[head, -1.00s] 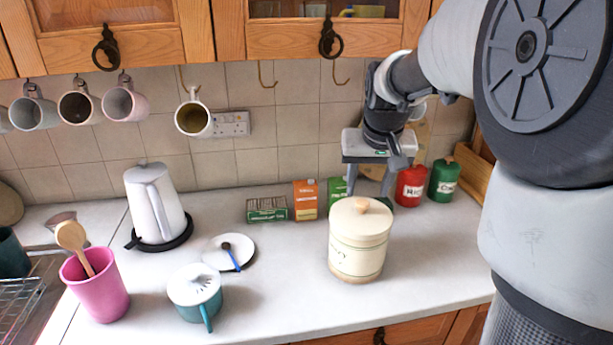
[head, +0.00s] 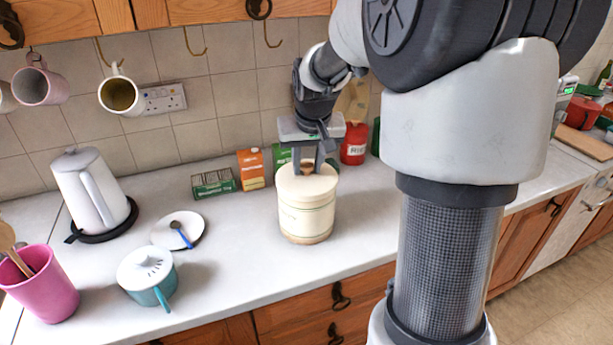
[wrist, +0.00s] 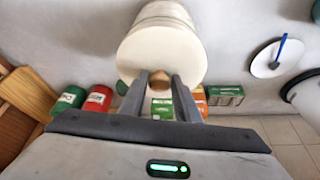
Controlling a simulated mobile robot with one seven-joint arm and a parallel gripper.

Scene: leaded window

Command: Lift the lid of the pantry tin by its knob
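The pantry tin (head: 306,218) is a cream cylinder with thin dark bands, standing upright on the counter; it also shows in the wrist view (wrist: 160,18). Its cream lid (head: 292,187) sits on top. The round wooden knob (wrist: 159,80) is at the lid's centre. My gripper (wrist: 160,77) points down over the lid with one finger on each side of the knob. The fingers are apart and look open, with a narrow gap beside the knob. In the head view my gripper (head: 307,171) partly hides the knob.
Behind the tin stand an orange box (head: 251,169), a green box (head: 281,157) and a red canister (head: 354,143). A white plate with a blue-handled utensil (head: 178,231) and a teal lidded pot (head: 148,275) lie left. Counter in front of the tin is clear.

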